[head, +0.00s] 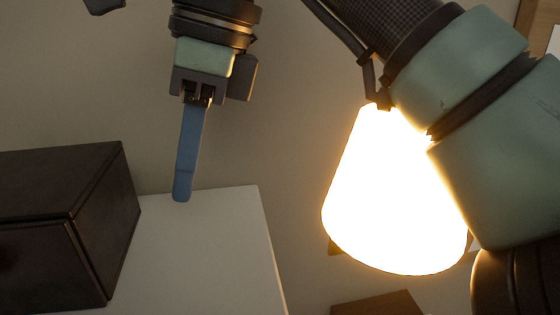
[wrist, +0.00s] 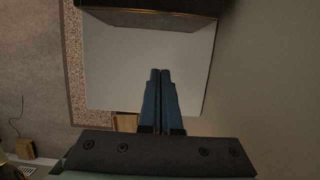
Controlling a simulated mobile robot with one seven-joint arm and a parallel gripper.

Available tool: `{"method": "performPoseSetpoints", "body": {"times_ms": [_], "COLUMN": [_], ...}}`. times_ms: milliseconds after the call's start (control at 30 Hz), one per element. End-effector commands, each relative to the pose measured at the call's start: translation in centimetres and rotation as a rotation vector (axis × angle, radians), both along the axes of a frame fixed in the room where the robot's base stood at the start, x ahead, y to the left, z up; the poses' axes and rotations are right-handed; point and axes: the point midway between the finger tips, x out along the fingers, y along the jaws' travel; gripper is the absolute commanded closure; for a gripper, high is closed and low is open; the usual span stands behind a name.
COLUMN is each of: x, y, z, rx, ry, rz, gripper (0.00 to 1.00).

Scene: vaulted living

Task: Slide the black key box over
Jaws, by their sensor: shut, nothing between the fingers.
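The black key box (head: 60,225) is a dark box at the left of the head view, on a white surface (head: 215,240). In the wrist view its dark side (wrist: 150,18) shows along the top edge, partly cut off. My gripper (head: 181,198) is to the right of the box, with its blue fingers pointing down. The fingers are shut together with nothing between them. In the wrist view the fingertips (wrist: 160,72) show over the white surface, apart from the box in the picture. I cannot tell how high they are above the surface.
A bright lamp shade (head: 395,195) glows to the right, behind my arm. A brown wooden piece (head: 378,304) is at the bottom. The white surface (wrist: 120,70) is bare near the fingers and ends at an edge with a speckled strip (wrist: 75,60) beyond.

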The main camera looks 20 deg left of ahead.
Motion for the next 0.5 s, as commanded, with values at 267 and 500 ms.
{"method": "performPoseSetpoints", "body": {"times_ms": [267,500], "x": [-0.9,-2.0], "y": [1.8,4.2], "z": [-3.4,-3.6], "rx": [0.001,0.002], "ry": [0.000,0.001], "rz": [0.004,-0.001], "gripper": [1.00,1.00]}}
